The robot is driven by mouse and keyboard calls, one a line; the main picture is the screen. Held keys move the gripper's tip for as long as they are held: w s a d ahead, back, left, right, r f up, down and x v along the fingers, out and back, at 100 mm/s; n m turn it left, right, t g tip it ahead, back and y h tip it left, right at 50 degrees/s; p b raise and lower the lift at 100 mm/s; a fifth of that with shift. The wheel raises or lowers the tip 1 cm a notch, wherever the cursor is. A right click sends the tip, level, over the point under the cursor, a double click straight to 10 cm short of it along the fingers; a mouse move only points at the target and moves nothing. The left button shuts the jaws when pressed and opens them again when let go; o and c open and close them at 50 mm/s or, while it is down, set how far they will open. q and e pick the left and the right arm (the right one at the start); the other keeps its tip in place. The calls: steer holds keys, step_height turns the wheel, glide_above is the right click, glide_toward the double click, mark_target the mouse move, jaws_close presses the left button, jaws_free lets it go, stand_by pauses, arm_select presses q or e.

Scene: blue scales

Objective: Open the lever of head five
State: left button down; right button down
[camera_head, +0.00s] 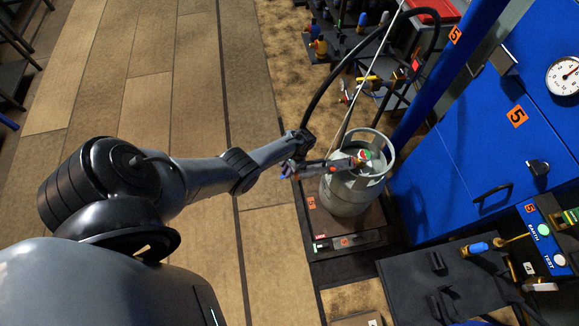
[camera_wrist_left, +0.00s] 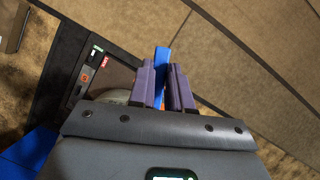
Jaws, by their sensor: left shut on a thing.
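My left gripper (camera_head: 292,165) reaches in from the left, beside the top of a grey gas cylinder (camera_head: 345,197). In the left wrist view its two purple fingers (camera_wrist_left: 162,72) are shut on a blue lever (camera_wrist_left: 163,55), which sticks up between them. The blue lever end also shows in the head view (camera_head: 284,172). The filling head (camera_head: 325,167) lies across the cylinder's collar, at the red and green valve (camera_head: 365,155). The gripper partly hides the lever and head. My right gripper is not in view.
The cylinder stands on a dark scale platform (camera_head: 371,225) with an orange number label. A black hose (camera_head: 318,95) arches above the head. A blue post (camera_head: 425,90) and blue cabinet (camera_head: 445,165), both labelled 5, stand right. The wooden floor (camera_head: 165,105) at left is open.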

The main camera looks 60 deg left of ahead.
arm_select(q)
steer(key=shift+w+a+m+y+p, duration=0.1)
steer(key=shift+a+m+y, duration=0.2)
steer(key=shift+m, duration=0.45)
steer(key=shift+s+a+m+y+p, duration=0.1)
steer(key=shift+a+m+y, duration=0.2)
steer(key=shift+m, duration=0.4)
steer(key=shift+w+a+m+y+p, duration=0.1)
steer(key=shift+a+m+y, duration=0.15)
steer(key=shift+m, duration=0.5)
steer(key=c, duration=1)
jaws_free()
steer(key=shift+a, duration=0.1)
steer(key=shift+c, duration=0.2)
steer(key=p+v, duration=0.5)
steer(key=v, duration=0.6)
steer(key=shift+f, duration=0.1)
